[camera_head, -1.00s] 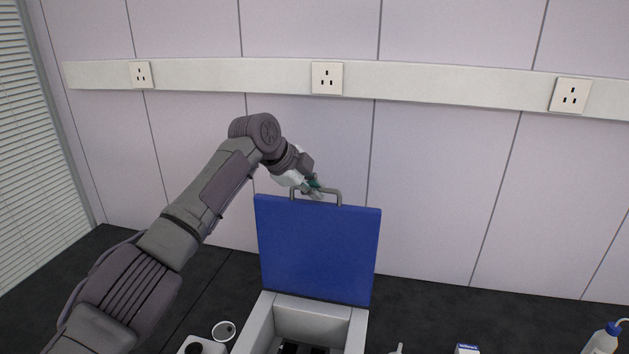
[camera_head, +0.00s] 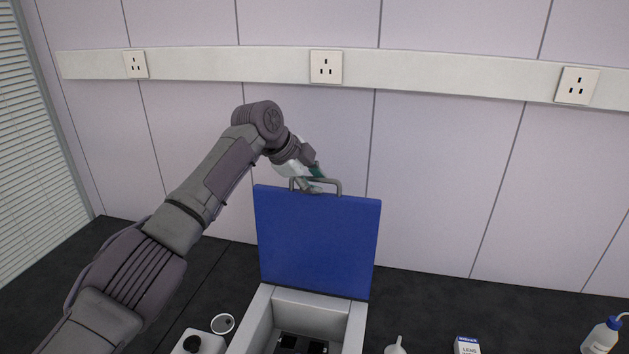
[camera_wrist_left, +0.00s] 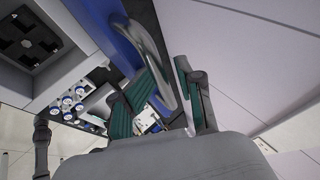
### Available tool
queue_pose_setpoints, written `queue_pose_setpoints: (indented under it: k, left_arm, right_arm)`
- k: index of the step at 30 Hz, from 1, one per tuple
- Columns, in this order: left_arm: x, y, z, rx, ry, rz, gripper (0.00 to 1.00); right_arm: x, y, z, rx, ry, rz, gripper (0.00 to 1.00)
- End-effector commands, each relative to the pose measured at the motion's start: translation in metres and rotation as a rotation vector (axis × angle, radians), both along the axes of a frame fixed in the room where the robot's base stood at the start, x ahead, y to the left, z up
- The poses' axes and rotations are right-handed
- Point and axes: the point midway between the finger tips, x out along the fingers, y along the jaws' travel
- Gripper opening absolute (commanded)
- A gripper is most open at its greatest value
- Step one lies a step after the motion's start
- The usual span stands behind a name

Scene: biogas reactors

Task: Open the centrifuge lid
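The centrifuge (camera_head: 357,335) is a light grey box at the bottom centre of the head view, with its dark inside showing. Its blue lid (camera_head: 317,243) stands raised, roughly upright, at the back of the box. A grey bar handle (camera_head: 338,187) sits on the lid's top edge. My left gripper (camera_head: 312,184) is at this handle. In the left wrist view, its teal-padded fingers (camera_wrist_left: 168,88) are apart, with the curved handle (camera_wrist_left: 152,48) running between them. Whether a pad touches the handle is unclear. My right gripper is not in view.
A small white cup (camera_head: 223,324) stands left of the centrifuge. A white funnel-like piece (camera_head: 396,347), a small box (camera_head: 467,346) and a wash bottle (camera_head: 603,338) stand to the right. The wall with sockets (camera_head: 326,67) rises behind the dark bench (camera_head: 440,300).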

Motion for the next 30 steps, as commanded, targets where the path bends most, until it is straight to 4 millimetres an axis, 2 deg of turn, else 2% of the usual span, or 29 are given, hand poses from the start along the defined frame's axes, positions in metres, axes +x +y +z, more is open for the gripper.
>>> queue_pose_setpoints:
  k: [8, 21, 30]
  left_arm:
    - [-0.001, 0.004, 0.007, -0.001, -0.004, 0.001, 0.37]
    - [-0.032, 0.046, 0.073, -0.002, -0.005, 0.000, 0.37]
    - [-0.043, 0.059, 0.094, 0.000, -0.001, 0.000, 0.37]
  right_arm:
    - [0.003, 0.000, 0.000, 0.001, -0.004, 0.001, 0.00]
    - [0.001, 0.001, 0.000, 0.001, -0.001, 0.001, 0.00]
    - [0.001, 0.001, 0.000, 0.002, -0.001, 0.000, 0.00]
